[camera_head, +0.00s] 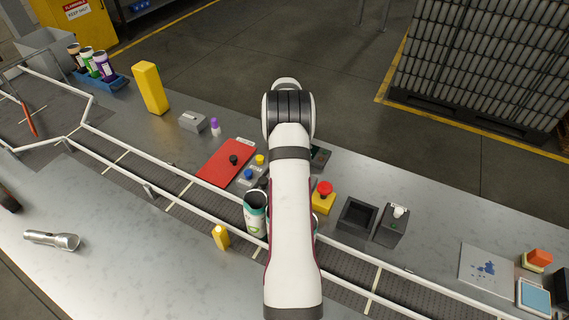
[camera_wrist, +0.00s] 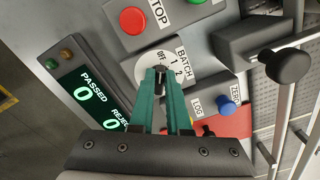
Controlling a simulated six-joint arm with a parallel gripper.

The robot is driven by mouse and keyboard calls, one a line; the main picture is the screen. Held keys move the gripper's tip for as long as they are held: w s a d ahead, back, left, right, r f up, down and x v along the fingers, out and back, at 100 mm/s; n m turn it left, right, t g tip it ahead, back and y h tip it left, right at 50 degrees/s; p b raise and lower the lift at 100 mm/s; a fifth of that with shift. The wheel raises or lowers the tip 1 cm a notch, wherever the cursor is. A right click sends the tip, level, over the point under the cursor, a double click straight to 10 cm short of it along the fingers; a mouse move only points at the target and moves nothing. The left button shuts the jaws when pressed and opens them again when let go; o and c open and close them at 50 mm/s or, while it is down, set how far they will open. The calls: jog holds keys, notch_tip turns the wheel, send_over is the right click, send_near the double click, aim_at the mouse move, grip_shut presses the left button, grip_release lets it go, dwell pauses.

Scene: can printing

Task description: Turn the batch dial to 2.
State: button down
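The batch dial (camera_wrist: 142,68) is a pale round plate marked OFF, 1 and 2 beside the word BATCH, in the middle of the wrist view. Its small dark knob (camera_wrist: 159,80) stands between the fingertips. My gripper (camera_wrist: 160,76) has green fingers close together, one on each side of the knob, and appears closed on it. The fingers cover part of the plate, and I cannot read the pointer's setting with certainty. In the head view my arm hides the gripper and the dial.
Near the dial are a red STOP button (camera_wrist: 133,20), a blue ZERO button (camera_wrist: 227,107), a PASSED/REJECT display (camera_wrist: 88,98) reading zeros and a black ball knob (camera_wrist: 287,66). In the head view, a red emergency button (camera_head: 324,188) and a conveyor (camera_head: 180,185) with a can (camera_head: 255,216) lie nearby.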

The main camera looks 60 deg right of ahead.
jog(key=shift+m, duration=0.3)
jog(key=m, duration=0.3)
jog(key=shift+w+a+m, duration=0.1)
jog(key=shift+m, duration=0.2)
jog(key=m, duration=0.3)
jog(key=shift+w+m, duration=0.15)
jog(key=shift+m, duration=0.25)
jog(key=m, duration=0.4)
jog(key=shift+w, duration=0.15)
jog(key=shift+w+m, duration=0.1)
jog(key=shift+m, duration=1.9)
jog(key=c, duration=0.9)
grip_release()
